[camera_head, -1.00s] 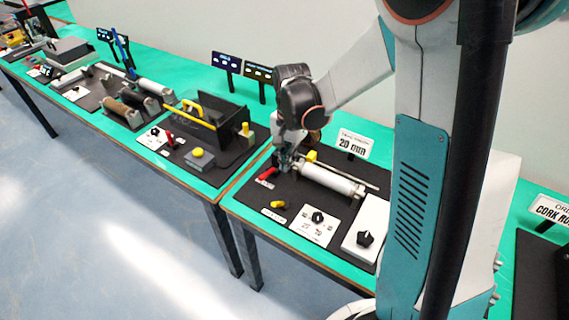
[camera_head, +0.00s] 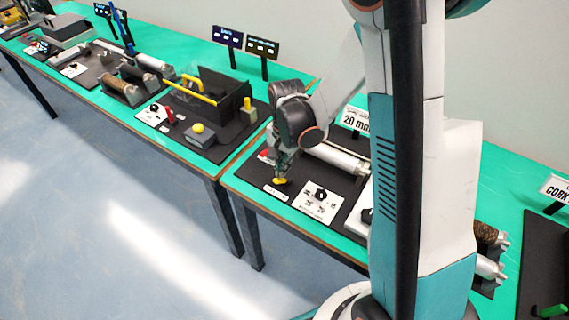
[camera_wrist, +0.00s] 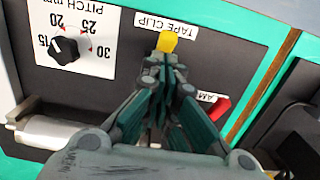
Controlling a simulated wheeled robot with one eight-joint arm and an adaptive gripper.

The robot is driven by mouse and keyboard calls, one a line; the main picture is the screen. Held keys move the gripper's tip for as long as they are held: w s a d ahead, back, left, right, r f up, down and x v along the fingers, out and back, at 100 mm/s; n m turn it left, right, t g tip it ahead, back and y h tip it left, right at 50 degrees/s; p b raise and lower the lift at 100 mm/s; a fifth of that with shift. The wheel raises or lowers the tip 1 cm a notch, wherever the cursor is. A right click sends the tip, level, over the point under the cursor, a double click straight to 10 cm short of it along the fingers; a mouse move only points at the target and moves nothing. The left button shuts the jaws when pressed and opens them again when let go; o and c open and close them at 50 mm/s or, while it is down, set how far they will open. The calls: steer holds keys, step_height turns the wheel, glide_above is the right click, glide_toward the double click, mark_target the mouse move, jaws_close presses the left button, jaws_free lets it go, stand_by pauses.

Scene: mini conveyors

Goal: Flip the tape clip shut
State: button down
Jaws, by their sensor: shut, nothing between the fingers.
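The tape clip is a small yellow tab on the black panel, beside the white "TAPE CLIP" label (camera_wrist: 192,41). The clip (camera_wrist: 167,42) shows just beyond my fingertips in the wrist view. It also shows in the head view (camera_head: 280,181), right below my gripper (camera_head: 281,172). In the wrist view my gripper (camera_wrist: 165,66) is shut, its fingers together with nothing between them. The tips are at or very near the clip's near edge; I cannot tell whether they touch. The clip's base is partly hidden by the fingers.
A red lever (camera_wrist: 219,108) lies right of my fingers in the wrist view. A black pitch knob (camera_wrist: 64,50) sits on a white plate to the left. A pale roller (camera_head: 338,159) lies behind the clip. A neighbouring station with a yellow-handled cover (camera_head: 197,84) stands left.

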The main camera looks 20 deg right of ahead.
steer(key=shift+s+a+f+t+h+b, duration=0.35)
steer(key=shift+s+a+f+b, duration=0.2)
steer(key=shift+b, duration=0.2)
steer(key=shift+a+r, duration=0.1)
steer(key=shift+s, duration=0.1)
